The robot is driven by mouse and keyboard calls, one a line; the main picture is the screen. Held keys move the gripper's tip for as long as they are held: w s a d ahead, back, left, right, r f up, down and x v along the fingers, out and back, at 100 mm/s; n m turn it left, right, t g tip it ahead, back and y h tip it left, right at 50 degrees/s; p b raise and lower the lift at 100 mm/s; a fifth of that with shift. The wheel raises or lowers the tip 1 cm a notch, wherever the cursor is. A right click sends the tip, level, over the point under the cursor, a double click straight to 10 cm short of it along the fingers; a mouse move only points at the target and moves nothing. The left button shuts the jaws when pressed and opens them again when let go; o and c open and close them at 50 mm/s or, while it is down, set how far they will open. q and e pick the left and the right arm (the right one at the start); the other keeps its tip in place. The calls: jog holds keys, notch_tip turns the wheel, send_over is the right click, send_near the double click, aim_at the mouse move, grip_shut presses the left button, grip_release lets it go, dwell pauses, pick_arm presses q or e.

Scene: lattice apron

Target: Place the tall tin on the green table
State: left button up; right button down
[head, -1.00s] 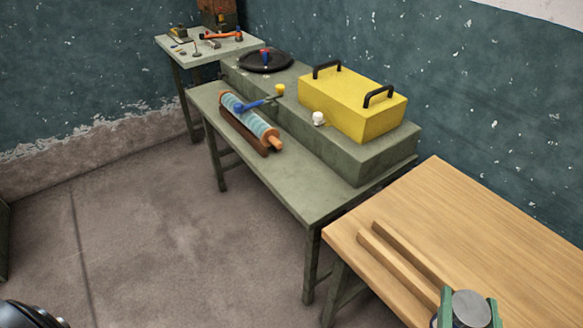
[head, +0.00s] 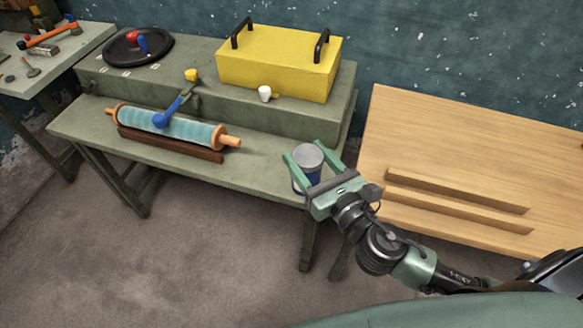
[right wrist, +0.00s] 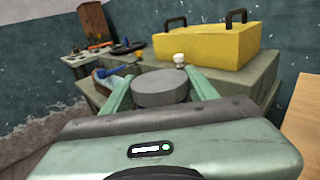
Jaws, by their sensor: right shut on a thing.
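The tall tin (head: 308,158) has a grey lid and a blue lower side, and it is upright between the fingers of my right gripper (head: 310,162). The right gripper is shut on it, over the right front end of the green table (head: 262,170). I cannot tell whether the tin's base touches the table top. In the right wrist view the tin's round grey top (right wrist: 160,88) shows between the two green fingers, with the table behind it. My left gripper is not in view.
A rolling pin (head: 175,128) on a brown stand lies along the green table's front, left of the tin. A raised ledge at the back holds a yellow box (head: 275,65), a white knob (head: 265,93) and a black disc (head: 138,48). A wooden table (head: 450,135) stands right.

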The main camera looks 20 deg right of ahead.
jog(key=w+d+r+n+y, duration=0.25)
jog(key=w+r, duration=0.55)
jog(key=w, duration=0.5)
pick_arm(q)
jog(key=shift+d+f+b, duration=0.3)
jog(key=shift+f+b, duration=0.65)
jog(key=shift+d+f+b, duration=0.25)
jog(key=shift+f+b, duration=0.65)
jog(key=shift+b, duration=0.05)
pick_arm(e)
jog(key=shift+g+y, duration=0.25)
jog(key=shift+g, duration=0.15)
jog(key=shift+w+f, duration=0.1)
jog(key=shift+f, duration=9.75)
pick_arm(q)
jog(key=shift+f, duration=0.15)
pick_arm(e)
jog(key=shift+f, duration=0.1)
jog(key=shift+c, duration=2.2)
grip_release()
